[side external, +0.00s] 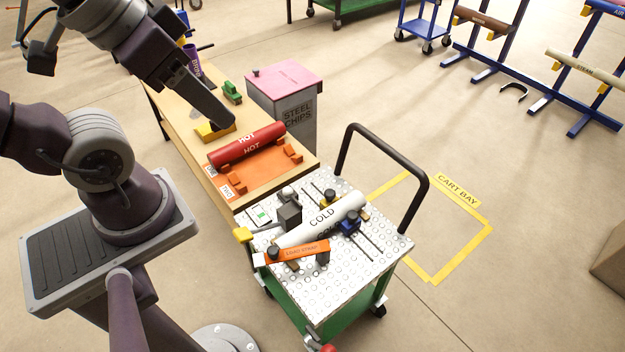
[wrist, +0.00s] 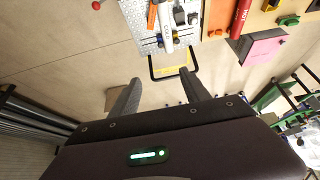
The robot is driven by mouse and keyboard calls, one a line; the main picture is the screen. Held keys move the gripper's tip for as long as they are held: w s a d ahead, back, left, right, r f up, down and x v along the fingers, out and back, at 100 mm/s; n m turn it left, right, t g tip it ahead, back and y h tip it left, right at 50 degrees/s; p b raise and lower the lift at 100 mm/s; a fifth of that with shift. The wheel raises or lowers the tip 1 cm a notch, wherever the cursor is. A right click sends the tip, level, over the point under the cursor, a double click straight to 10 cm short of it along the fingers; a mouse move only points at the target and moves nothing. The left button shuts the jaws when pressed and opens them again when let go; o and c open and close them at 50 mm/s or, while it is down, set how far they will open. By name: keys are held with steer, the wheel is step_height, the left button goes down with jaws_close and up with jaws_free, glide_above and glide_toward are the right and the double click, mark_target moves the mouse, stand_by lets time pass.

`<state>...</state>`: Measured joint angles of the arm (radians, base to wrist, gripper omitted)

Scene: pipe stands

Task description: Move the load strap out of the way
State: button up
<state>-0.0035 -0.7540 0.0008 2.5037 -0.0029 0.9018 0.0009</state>
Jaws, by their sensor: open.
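The load strap (side external: 298,251) is an orange bar with dark lettering on the cart's perforated metal top (side external: 345,272), lying near the lower left end of the white COLD pipe (side external: 340,209). A dark knob sits at its left end and a dark block at its right end. I cannot tell whether it touches the pipe. In the wrist view the strap (wrist: 152,14) shows at the top, beside the white pipe (wrist: 165,20). My gripper (wrist: 157,88) is open and empty, its two fingers apart, well away from the strap. In the side view it hangs above the wooden bench.
The bench (side external: 205,160) holds a red HOT pipe (side external: 247,147), orange supports and a yellow block (side external: 208,133). A pink-topped STEEL CHIPS bin (side external: 285,95) stands behind. The cart has a black handle (side external: 413,205) at its right. Floor around the yellow CART BAY outline (side external: 470,247) is clear.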

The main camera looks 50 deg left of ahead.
mark_target(293, 249)
stand_by(0.3)
